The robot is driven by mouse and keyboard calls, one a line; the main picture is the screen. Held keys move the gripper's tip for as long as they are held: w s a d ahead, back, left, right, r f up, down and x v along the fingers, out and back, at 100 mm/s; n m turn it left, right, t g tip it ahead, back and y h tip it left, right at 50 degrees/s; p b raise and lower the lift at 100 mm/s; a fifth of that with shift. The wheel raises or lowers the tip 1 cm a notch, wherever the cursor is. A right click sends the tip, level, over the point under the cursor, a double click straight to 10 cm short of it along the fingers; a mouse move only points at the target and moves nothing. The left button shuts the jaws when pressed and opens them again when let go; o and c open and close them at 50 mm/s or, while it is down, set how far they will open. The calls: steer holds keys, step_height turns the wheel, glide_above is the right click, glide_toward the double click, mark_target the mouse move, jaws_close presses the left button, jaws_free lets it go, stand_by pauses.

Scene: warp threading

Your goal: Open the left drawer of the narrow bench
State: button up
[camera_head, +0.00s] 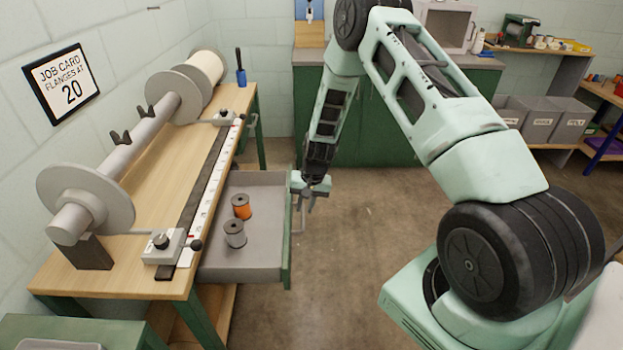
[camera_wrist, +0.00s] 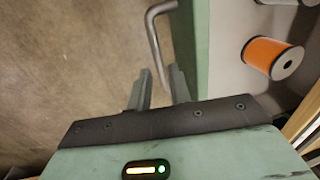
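The narrow bench (camera_head: 120,272) stands along the left wall. Its near drawer (camera_head: 272,183) is pulled well out, with its grey inside showing; the front panel also shows in the wrist view (camera_wrist: 197,45). An orange spool (camera_head: 242,206) and a grey spool (camera_head: 235,233) stand in it. The drawer's bar handle (camera_head: 299,216) is on its front; it also shows in the wrist view (camera_wrist: 153,35). My gripper (camera_head: 312,190) is at the handle. In the wrist view its fingers (camera_wrist: 160,80) are apart, with the bar's end between them; contact is unclear.
A second handle (camera_head: 256,122) shows at the bench's far end, its drawer shut. A roller with flanges (camera_head: 155,120) and a ruled rail (camera_head: 212,180) lie on the benchtop. The floor (camera_head: 345,260) right of the drawer is clear. Grey bins (camera_head: 540,118) stand at far right.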

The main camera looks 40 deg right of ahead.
step_height(320, 180, up, 15)
steer(key=s+d+b, duration=0.1)
steer(key=d, duration=0.1)
steer(key=shift+s+d, duration=0.15)
steer(key=shift+s, duration=0.2)
